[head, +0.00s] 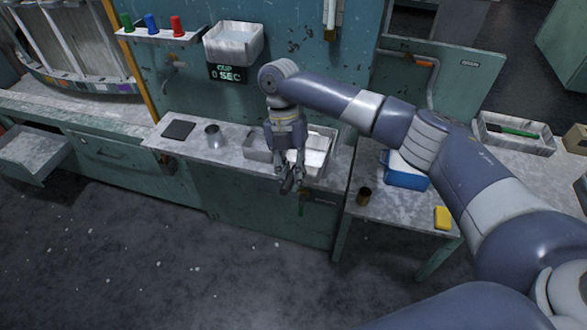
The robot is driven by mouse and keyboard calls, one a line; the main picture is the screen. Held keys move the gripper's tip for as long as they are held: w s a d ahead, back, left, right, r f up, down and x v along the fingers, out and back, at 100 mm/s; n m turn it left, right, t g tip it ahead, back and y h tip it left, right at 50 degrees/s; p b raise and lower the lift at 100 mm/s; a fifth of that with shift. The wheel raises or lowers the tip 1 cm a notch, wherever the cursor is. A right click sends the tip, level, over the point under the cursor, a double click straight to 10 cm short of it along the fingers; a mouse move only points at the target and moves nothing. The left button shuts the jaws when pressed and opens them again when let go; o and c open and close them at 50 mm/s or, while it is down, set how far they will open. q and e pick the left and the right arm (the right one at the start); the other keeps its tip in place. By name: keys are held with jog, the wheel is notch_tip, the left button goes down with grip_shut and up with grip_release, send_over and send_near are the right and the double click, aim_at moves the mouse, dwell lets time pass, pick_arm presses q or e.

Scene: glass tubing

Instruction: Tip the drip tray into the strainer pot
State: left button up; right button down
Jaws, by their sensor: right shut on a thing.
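My right gripper (292,184) points down at the front edge of the narrow bench, with its jaws shut. A shallow pale metal tray (319,148), which looks like the drip tray, lies right behind and beside the fingers. The jaws appear to be on its near edge, but the fingers hide the contact. The tray looks roughly level, and its contents cannot be made out. A small grey metal pot (214,137), possibly the strainer pot, stands upright on the same bench, left of the gripper and apart from it. My left gripper is not in view.
A dark square pad (178,130) lies left of the pot. A wall bin (234,42) hangs above a "CUP 0 SEC" display (232,73). The floor in front is clear.

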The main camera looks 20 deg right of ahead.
aim_at(292, 175)
jog(key=shift+s+a+f, duration=0.1)
jog(key=shift+s+f, duration=0.05)
jog(key=shift+f, duration=0.2)
notch_tip(292, 175, down, 6)
jog(key=t+h+b, duration=0.2)
jog(key=t+b, duration=0.1)
jog(key=b, duration=0.3)
jog(key=r+p, duration=0.3)
jog(key=p, duration=0.1)
jog(key=r+p, duration=0.4)
jog(key=shift+s+a+r, duration=0.2)
jog(key=shift+r+p, duration=0.95)
jog(key=shift+r, duration=0.15)
